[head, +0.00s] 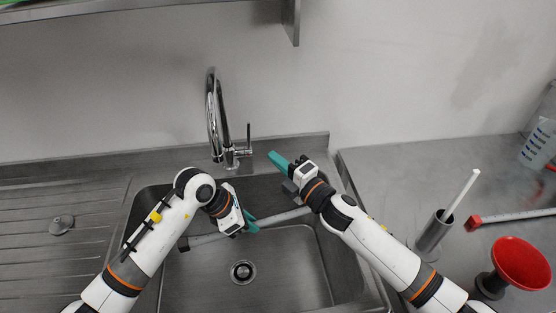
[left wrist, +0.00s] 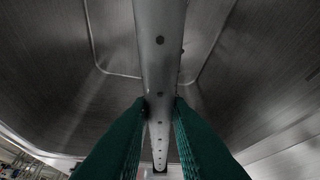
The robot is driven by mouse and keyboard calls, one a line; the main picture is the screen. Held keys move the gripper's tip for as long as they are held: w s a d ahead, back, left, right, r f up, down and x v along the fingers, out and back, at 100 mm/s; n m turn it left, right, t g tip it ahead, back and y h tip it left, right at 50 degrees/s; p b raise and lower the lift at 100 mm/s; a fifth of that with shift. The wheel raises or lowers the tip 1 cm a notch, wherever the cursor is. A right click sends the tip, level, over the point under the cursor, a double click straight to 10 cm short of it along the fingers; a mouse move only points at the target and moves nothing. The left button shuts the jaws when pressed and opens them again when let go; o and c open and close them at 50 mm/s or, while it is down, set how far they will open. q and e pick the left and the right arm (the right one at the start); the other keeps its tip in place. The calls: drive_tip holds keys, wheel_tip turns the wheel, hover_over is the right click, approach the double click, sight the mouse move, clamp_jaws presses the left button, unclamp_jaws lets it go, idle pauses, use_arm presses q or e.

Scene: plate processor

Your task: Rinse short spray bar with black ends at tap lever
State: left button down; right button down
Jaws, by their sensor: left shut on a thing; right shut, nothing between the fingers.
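The short spray bar (head: 278,219) is a grey tube held over the sink, tilted up slightly to the right. Its left end is black (head: 184,243); its right end is not clear near my right arm. My left gripper (head: 252,222) is shut around the bar's middle. In the left wrist view the bar (left wrist: 160,50) runs between the green fingers (left wrist: 160,105), with a row of holes facing the camera. The tap lever (head: 249,137) stands upright at the right of the chrome tap (head: 212,110). My right gripper (head: 277,158) is shut and empty, right of the lever.
The sink (head: 285,270) has a drain (head: 243,272). On the right counter are a red-ended bar (head: 510,216), a metal cylinder (head: 432,236) with a white stick, a red funnel (head: 520,262) and a clear container (head: 540,145). A stopper (head: 62,224) lies on the left drainboard.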

idle(0.5)
use_arm(q)
drive_tip(key=shift+s+d+r+p, duration=0.15)
drive_tip(key=shift+d+r+p, duration=0.25)
drive_tip(key=shift+r, duration=0.1)
drive_tip(key=s+d+r+p, duration=0.1)
drive_tip(key=d, duration=0.1)
drive_tip(key=s+d+r+p, duration=0.1)
drive_tip(key=r, duration=0.1)
drive_tip(key=shift+d, duration=0.35)
drive_tip(key=shift+s, duration=0.1)
idle(0.6)
